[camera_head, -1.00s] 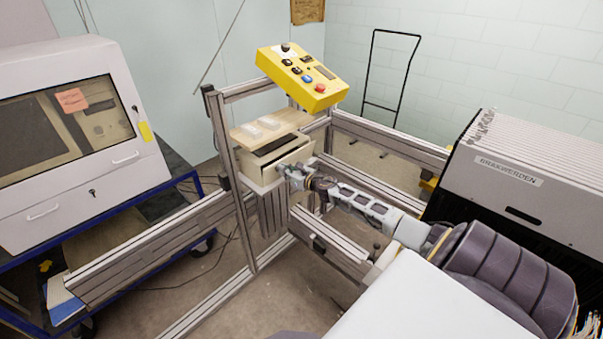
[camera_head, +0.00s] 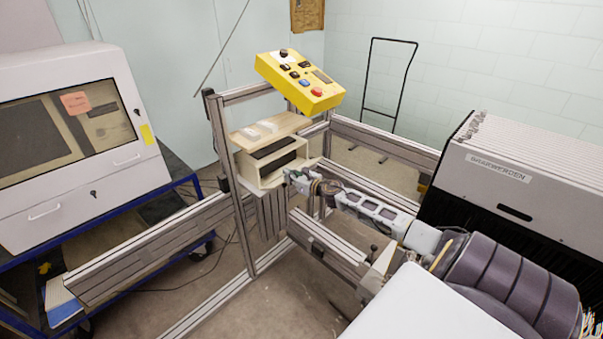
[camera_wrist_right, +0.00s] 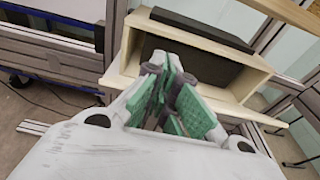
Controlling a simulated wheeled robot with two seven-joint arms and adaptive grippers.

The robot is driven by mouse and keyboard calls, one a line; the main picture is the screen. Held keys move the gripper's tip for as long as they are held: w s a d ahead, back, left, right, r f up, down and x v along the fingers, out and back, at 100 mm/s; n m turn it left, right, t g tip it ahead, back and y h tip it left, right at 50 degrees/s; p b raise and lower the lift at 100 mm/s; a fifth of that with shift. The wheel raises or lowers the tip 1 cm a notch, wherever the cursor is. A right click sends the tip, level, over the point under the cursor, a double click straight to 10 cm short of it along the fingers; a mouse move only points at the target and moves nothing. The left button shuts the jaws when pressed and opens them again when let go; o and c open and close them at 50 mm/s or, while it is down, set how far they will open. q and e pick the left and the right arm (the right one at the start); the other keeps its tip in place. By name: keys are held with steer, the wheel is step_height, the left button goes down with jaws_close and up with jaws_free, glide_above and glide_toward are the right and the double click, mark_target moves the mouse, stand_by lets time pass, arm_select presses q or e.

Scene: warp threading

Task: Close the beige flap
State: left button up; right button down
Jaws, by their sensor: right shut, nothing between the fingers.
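The beige flap (camera_wrist_right: 248,113) hangs open at the lower front edge of a beige box (camera_head: 247,168). The box front is open, with a dark block (camera_wrist_right: 195,62) inside. In the head view only a thin part of the flap (camera_head: 308,162) shows beside my right gripper (camera_head: 288,176). In the right wrist view my right gripper (camera_wrist_right: 176,82), with green finger pads, is shut and empty in front of the opening, over the flap. The gripper hides the flap's middle; I cannot tell whether they touch. My left gripper is out of view.
A metal frame post (camera_head: 222,150) stands left of the box. A yellow control panel (camera_head: 300,82) is above. A grey machine (camera_head: 525,165) stands at the right.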

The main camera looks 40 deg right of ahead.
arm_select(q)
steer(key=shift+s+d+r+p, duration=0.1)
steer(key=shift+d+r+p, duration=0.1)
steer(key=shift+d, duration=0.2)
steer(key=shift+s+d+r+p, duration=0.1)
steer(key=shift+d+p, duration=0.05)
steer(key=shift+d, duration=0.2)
arm_select(e)
steer(key=s+r, duration=0.5)
steer(key=s, duration=0.1)
steer(key=shift+s+d, duration=0.2)
steer(key=shift+s, duration=0.2)
steer(key=shift+r, duration=0.15)
stand_by(0.4)
